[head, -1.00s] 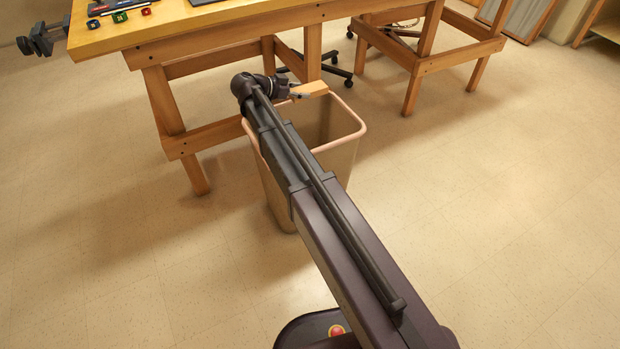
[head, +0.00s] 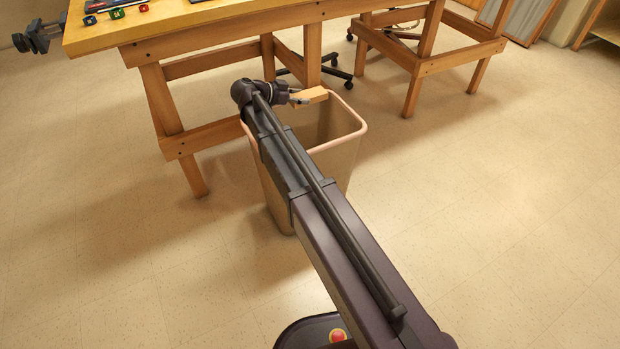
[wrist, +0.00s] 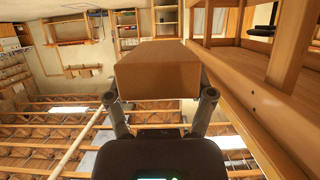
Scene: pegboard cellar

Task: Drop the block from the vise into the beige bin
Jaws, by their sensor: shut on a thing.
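My gripper (head: 297,97) is shut on the wooden block (head: 312,95) at the end of my outstretched arm. In the head view the block shows over the far part of the beige bin's opening, near its back rim. The beige bin (head: 340,155) stands upright on the floor, partly hidden behind my arm. In the wrist view the block (wrist: 158,72) sits between the two fingers of my gripper (wrist: 160,100). The vise (head: 38,38) is at the left end of the workbench, with nothing visible in its jaws.
The wooden workbench (head: 190,40) stands just behind the bin, its legs close to the rim. Several small coloured blocks lie on its top left. A dark chair base (head: 335,75) is under the bench. The floor to the right is clear.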

